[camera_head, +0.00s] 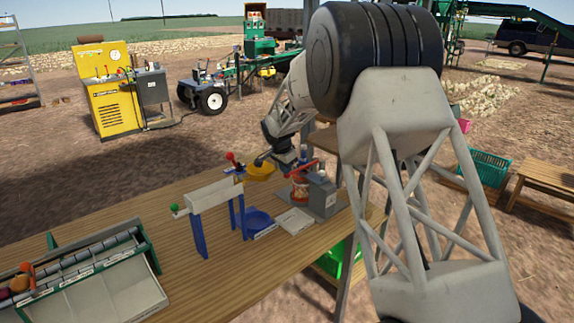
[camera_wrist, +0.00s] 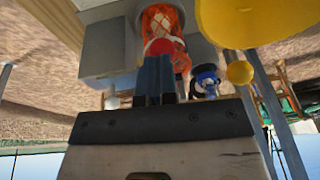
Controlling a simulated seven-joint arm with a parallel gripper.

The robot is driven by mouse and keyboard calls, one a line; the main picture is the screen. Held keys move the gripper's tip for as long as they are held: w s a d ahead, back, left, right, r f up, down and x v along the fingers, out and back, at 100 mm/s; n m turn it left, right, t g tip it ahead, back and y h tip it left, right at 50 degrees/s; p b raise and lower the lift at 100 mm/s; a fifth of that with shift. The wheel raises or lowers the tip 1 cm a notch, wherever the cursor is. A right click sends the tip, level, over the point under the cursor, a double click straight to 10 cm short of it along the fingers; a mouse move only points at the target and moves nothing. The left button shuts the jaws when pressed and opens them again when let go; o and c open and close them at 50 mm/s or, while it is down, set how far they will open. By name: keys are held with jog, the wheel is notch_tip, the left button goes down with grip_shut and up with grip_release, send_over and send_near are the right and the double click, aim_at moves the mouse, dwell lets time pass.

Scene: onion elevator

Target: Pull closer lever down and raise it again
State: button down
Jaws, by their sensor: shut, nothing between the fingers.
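A small grey machine with blue legs (camera_head: 216,194) stands on the wooden table. A red-knobbed lever (camera_head: 230,157) stands up at its far end, and a green knob (camera_head: 174,207) is at its near end. I cannot tell which lever the task means. A grey box (camera_head: 321,195) with a red bar (camera_head: 301,168) is to the right. My gripper (camera_wrist: 158,58) is shut and empty; a red ball (camera_wrist: 160,46) shows at its fingertips in the wrist view, contact unclear.
A yellow dish (camera_head: 260,173) is close beside my wrist; it fills the upper right of the wrist view (camera_wrist: 255,20). An orange net bag (camera_wrist: 165,18) is beyond the fingers. A roller tray (camera_head: 120,278) occupies the table's near left. Bare tabletop lies between.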

jog(key=shift+r, duration=0.1)
jog(key=shift+r, duration=0.4)
jog(key=s+a+v, duration=0.1)
jog(key=v, duration=1.1)
jog(key=shift+s, duration=0.4)
